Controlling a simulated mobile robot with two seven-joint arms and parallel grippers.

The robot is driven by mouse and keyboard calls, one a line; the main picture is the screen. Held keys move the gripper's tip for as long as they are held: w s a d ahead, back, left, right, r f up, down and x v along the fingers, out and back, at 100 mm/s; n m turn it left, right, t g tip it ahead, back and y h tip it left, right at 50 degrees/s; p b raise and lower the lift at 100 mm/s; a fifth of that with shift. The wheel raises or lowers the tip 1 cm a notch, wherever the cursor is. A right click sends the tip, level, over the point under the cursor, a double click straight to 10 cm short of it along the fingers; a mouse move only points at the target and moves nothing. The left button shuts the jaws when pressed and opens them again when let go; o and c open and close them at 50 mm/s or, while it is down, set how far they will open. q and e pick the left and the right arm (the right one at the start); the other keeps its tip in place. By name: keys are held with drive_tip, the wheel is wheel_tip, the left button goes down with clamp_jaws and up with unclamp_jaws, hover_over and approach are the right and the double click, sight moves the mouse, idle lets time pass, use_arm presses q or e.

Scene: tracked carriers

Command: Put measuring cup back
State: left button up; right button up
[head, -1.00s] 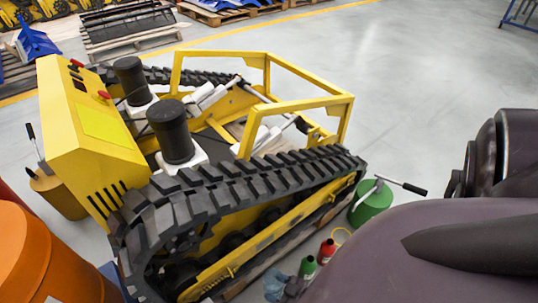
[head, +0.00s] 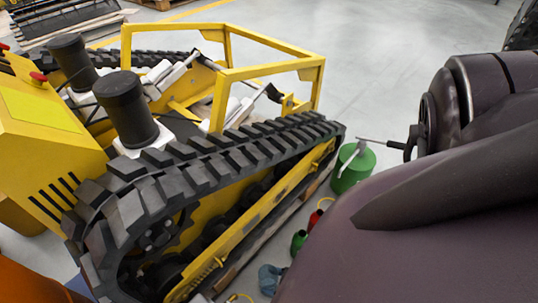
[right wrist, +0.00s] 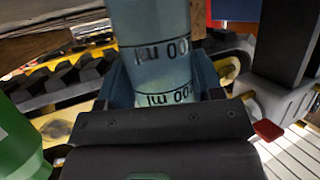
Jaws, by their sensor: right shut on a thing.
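The measuring cup (right wrist: 150,45) is a translucent pale blue cylinder with dark "100 ml" style markings, seen upside down in the right wrist view. My right gripper (right wrist: 162,75) is shut on it, with a blue-grey finger on each side. The cup's upper end runs out of the top of that view, and its lower end is hidden behind the gripper body. In the head view, a small blue-grey part of the right gripper (head: 270,279) shows at the bottom, beside my dark arm. I cannot make out the cup there. My left gripper is not in view.
A yellow tracked carrier (head: 222,90) with a black rubber track (head: 180,165) fills the left. Beside it stand a green can (head: 353,168) with a lever, a red bottle (head: 314,221) and a green bottle (head: 299,242). The floor (head: 390,60) beyond is clear.

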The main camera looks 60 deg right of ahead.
idle(0.3)
drive_tip(key=o, duration=1.2)
drive_tip(key=shift+f, duration=0.1)
